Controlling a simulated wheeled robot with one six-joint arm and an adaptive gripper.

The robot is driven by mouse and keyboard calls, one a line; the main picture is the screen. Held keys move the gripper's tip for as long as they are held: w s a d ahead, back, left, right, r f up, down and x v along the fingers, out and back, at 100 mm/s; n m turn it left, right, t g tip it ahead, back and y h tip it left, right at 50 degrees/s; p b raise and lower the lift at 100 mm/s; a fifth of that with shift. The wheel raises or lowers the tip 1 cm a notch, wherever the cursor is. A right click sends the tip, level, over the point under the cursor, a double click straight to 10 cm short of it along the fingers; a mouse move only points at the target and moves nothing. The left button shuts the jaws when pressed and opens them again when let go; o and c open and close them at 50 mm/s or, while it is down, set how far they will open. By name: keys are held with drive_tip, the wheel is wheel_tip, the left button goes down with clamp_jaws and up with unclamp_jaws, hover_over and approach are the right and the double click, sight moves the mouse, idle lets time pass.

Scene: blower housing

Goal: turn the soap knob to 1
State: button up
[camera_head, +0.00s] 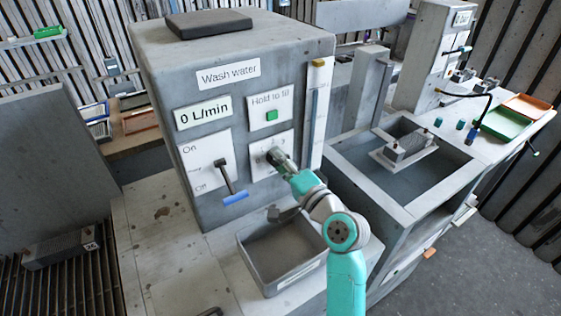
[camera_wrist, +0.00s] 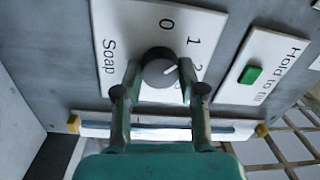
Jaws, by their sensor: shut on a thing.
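The soap knob (camera_wrist: 158,70) is a round dark grey dial with a white pointer line, on a white plate (camera_wrist: 120,25) marked Soap, 0, 1 and 2. In the wrist view its pointer aims right and slightly up, roughly between 1 and 2; the exact reading is hard to tell. My gripper (camera_wrist: 160,76) has one finger on each side of the knob, shut on it. In the head view my gripper (camera_head: 277,158) reaches the plate on the front of the wash water box (camera_head: 235,205) and hides most of the knob.
A green hold-to-fill button (camera_head: 271,115) sits above the knob plate. An on/off lever (camera_head: 227,178) with a blue end is to its left. A grey tray (camera_head: 280,263) stands below my gripper. A vertical gauge (camera_head: 314,115) runs along the right edge.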

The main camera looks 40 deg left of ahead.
idle(0.3)
drive_tip(key=o, duration=1.1)
drive_tip(key=shift+o, duration=0.2)
drive_tip(key=v, duration=1.2)
drive_tip(key=shift+w+d, duration=0.1)
